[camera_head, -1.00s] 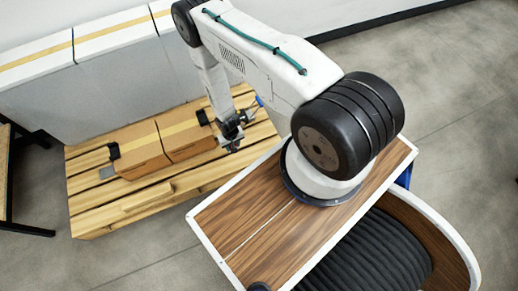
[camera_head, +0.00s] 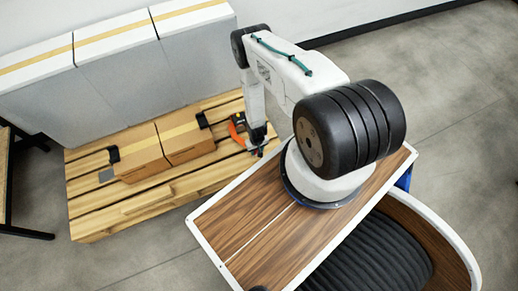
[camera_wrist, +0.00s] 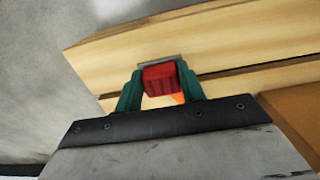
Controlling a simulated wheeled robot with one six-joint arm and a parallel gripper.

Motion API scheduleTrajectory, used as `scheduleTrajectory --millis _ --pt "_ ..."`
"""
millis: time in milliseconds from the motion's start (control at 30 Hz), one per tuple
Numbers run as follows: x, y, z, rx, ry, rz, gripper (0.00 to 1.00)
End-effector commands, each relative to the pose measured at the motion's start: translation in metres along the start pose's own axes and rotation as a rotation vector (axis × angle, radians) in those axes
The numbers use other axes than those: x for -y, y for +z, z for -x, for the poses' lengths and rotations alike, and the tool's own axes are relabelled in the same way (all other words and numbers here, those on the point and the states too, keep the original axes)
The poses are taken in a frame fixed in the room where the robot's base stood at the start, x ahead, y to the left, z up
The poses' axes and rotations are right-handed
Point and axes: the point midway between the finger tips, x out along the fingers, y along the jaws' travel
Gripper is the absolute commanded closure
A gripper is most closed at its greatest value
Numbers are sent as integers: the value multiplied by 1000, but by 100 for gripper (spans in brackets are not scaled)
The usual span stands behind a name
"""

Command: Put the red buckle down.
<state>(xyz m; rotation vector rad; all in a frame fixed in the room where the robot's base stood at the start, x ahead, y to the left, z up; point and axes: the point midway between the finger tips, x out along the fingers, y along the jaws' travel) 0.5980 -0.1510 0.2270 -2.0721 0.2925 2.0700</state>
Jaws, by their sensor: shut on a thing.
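The red buckle (camera_wrist: 161,79) is between the two green fingers of my gripper (camera_wrist: 160,88) in the wrist view. The fingers are shut on it from both sides, and pale wooden planks of the pallet (camera_wrist: 225,52) show beyond it. In the head view my gripper (camera_head: 259,148) hangs at the right end of the pallet (camera_head: 150,208), beside my wooden deck. I cannot make out the buckle there, nor whether it touches the planks.
An orange and black thing (camera_head: 236,130) is just left of my gripper; a bit of orange also shows below the buckle in the wrist view. Taped cardboard boxes (camera_head: 140,160) stand on the pallet. Grey-white boxes (camera_head: 110,75) line the back. Planks in front are bare.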

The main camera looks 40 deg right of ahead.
Motion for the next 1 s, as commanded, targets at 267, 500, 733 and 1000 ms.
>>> scheduleTrajectory --millis 267,500,733,1000 --pt "-20 -19 -3 -1 0 -2 84" --pt "-21 -19 -35 1 0 1 84" --pt "-20 -20 -38 1 0 1 84" --pt "-20 -19 -40 1 0 1 39"
